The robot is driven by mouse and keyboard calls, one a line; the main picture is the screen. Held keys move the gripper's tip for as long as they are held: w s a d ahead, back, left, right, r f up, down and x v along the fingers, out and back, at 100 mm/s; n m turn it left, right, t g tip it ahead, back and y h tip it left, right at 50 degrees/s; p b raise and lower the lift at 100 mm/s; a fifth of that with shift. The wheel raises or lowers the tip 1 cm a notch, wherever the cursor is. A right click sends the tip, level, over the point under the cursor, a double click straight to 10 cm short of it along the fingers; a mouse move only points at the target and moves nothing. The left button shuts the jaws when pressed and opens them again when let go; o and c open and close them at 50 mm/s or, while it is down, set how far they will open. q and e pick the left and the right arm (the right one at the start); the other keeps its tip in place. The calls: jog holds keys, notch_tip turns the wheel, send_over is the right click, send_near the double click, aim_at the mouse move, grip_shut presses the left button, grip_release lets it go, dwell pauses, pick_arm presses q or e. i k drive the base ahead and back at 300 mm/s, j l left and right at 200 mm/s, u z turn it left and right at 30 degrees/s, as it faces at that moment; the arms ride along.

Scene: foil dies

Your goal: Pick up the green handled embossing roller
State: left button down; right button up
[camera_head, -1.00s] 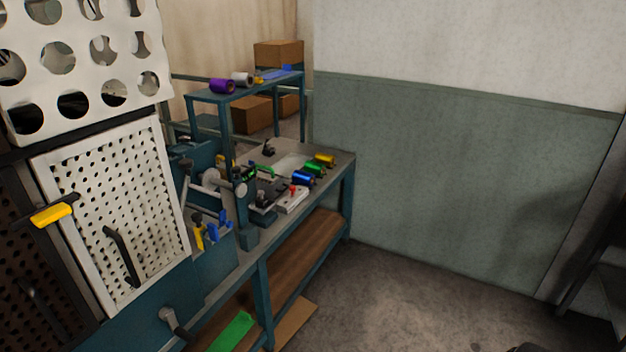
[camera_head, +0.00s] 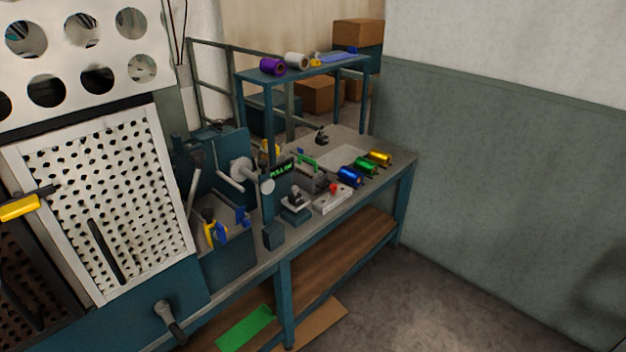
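On the blue workbench (camera_head: 345,211), a green handle (camera_head: 306,161) shows above a dark grey body beside the small green-lit display. This may be the green handled embossing roller, but it is too small to tell its full shape. Neighbouring parts partly hide it. Neither of my grippers is in view.
Blue (camera_head: 349,176), green (camera_head: 366,166) and gold (camera_head: 380,158) foil rolls line the bench's right side. A white box with a red knob (camera_head: 333,189) sits near the front edge. A raised shelf (camera_head: 345,66) carries a purple roll (camera_head: 272,66). Floor (camera_head: 400,305) at right is clear.

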aim_at(306, 170)
jog(key=i+l+u, duration=0.15)
jog(key=u, duration=0.3)
jog(key=i+l+u, duration=0.2)
jog(key=u, duration=0.3)
